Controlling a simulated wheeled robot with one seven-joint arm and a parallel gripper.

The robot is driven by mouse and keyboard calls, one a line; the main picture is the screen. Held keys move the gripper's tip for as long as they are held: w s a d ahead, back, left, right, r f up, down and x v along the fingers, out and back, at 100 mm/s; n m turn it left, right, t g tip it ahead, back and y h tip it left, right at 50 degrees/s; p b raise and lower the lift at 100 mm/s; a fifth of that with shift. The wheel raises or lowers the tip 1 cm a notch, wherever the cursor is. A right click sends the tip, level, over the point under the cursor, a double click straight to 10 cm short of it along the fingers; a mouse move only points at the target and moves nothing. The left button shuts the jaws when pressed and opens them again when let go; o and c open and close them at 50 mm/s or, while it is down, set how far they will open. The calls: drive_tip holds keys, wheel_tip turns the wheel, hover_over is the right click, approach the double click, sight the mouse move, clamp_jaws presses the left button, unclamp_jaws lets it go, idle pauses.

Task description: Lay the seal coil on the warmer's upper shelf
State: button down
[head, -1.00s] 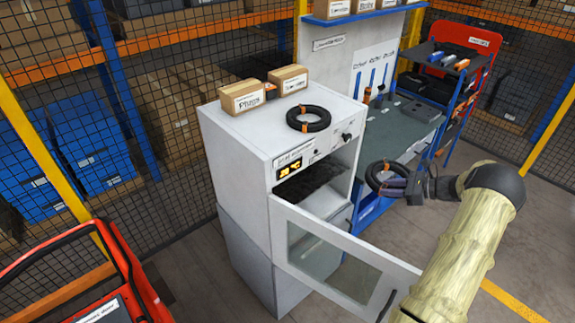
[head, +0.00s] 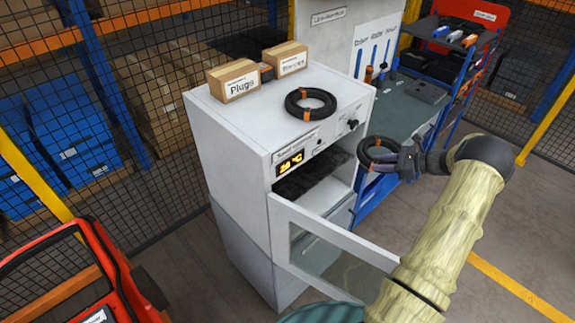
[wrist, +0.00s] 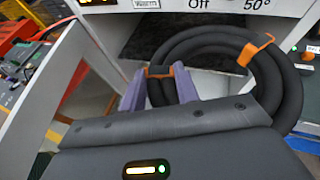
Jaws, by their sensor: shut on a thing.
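My gripper (head: 405,158) is shut on a black seal coil (head: 376,151) with orange ties. It holds the coil in the air to the right of the warmer's opening. In the wrist view the coil (wrist: 285,85) sits between the purple fingers (wrist: 159,90) and partly covers the opening. The warmer (head: 235,150) is a white cabinet with its glazed door (head: 325,250) swung open. The dark upper shelf (head: 305,180) shows inside, below the lit display. Its far part is hidden. A second black coil (head: 311,102) with orange ties lies on top of the warmer.
Two cartons (head: 233,82) stand on the warmer's top. The open door's free edge is close to my arm. A workbench (head: 410,110) is behind the warmer, with a red and blue tool cart (head: 470,50) at the back right. A red cart (head: 75,275) is at the lower left.

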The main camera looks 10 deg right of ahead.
wheel_tip(320, 180, down, 18)
drive_tip(key=b, duration=1.7)
drive_tip(key=shift+w+r, duration=0.15)
drive_tip(key=shift+w, duration=0.15)
